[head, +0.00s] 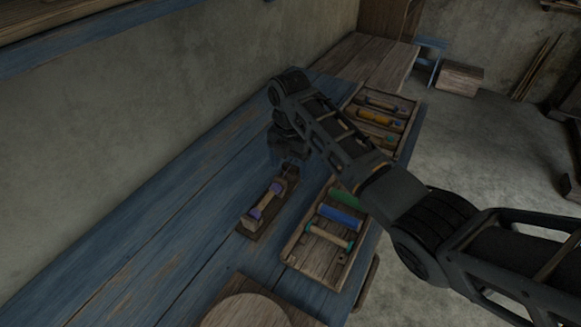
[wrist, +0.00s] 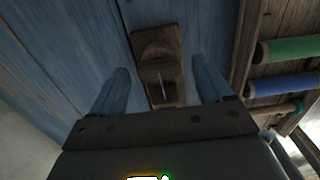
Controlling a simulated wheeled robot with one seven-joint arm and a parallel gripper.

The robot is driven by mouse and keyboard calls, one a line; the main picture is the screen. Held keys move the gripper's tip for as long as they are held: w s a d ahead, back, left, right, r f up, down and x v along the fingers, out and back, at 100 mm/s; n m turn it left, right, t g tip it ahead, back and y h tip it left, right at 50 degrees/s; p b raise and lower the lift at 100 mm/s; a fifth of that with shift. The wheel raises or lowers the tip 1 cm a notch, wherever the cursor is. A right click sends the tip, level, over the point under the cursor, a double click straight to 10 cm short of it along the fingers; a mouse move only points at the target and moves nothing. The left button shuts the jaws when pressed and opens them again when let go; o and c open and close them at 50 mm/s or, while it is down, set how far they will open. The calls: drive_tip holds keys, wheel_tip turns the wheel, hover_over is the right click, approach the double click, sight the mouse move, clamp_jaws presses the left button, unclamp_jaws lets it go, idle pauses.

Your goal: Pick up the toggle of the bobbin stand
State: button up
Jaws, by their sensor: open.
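The bobbin stand (head: 251,228) is a small wooden base on the blue bench, with a pale bobbin (head: 267,204) with purple ends lying along it. In the wrist view the stand (wrist: 150,37) is seen end-on, and a small wooden block with a thin pale upright line, perhaps the toggle (wrist: 158,73), faces me. My gripper (wrist: 162,80) is open, with one finger on each side of that block and visible gaps between. In the head view my gripper (head: 290,160) is over the far end of the stand; the toggle cannot be made out there.
A wooden tray (head: 318,264) with green, blue and pale bobbins stands to the right of the stand. Another tray (head: 408,108) of bobbins lies farther back. A round wooden piece (head: 245,312) is at the front. The bench (head: 130,245) is clear to the left.

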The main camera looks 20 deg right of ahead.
drive_tip(key=shift+c, duration=0.4)
drive_tip(key=c, duration=1)
drive_tip(key=shift+c, duration=0.2)
